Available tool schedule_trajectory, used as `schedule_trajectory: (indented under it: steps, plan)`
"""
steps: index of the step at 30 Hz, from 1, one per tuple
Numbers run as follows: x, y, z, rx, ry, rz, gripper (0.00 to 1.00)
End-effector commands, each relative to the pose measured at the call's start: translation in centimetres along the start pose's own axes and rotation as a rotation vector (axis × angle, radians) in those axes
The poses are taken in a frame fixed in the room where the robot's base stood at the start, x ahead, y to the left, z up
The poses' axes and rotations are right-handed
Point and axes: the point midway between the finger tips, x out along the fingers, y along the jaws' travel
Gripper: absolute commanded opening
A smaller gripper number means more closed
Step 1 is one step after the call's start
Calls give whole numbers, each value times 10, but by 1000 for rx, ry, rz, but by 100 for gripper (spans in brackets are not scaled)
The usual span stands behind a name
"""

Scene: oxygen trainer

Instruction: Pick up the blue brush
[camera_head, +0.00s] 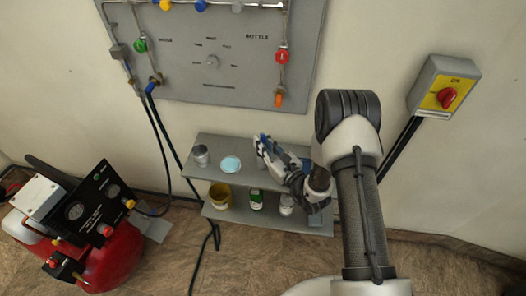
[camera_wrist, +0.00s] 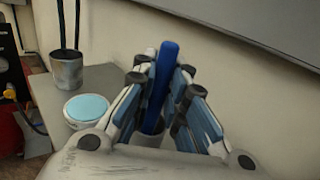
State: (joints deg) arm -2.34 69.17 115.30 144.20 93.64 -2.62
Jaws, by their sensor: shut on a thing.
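The blue brush (camera_wrist: 166,64) shows in the wrist view as an upright blue handle between the two fingers of my gripper (camera_wrist: 162,92). The fingers are shut on it. Below the handle, a pale round container (camera_wrist: 148,136) is partly hidden by the fingers; I cannot tell whether the brush is still inside it. In the head view my gripper (camera_head: 268,150) is over the right part of the upper grey shelf (camera_head: 224,145), and the brush is too small there to make out clearly.
A metal cup (camera_head: 201,156) and a container with a light-blue top (camera_head: 230,164) stand left of my gripper. A yellow can (camera_head: 219,196) and other containers are on the lower shelf. The wall panel (camera_head: 225,45) is behind; a red compressor (camera_head: 105,262) stands at left.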

Motion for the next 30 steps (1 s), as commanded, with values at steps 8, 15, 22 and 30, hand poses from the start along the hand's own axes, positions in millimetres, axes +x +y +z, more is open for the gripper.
schedule_trajectory:
  steps: [8,15,22,30]
  plan:
    - [0,0,7,-1,0,0,0]
    - [0,0,55,-1,-3,0,0]
    - [0,0,91,-1,-1,0,0]
    - [0,0,100,1,1,0,0]
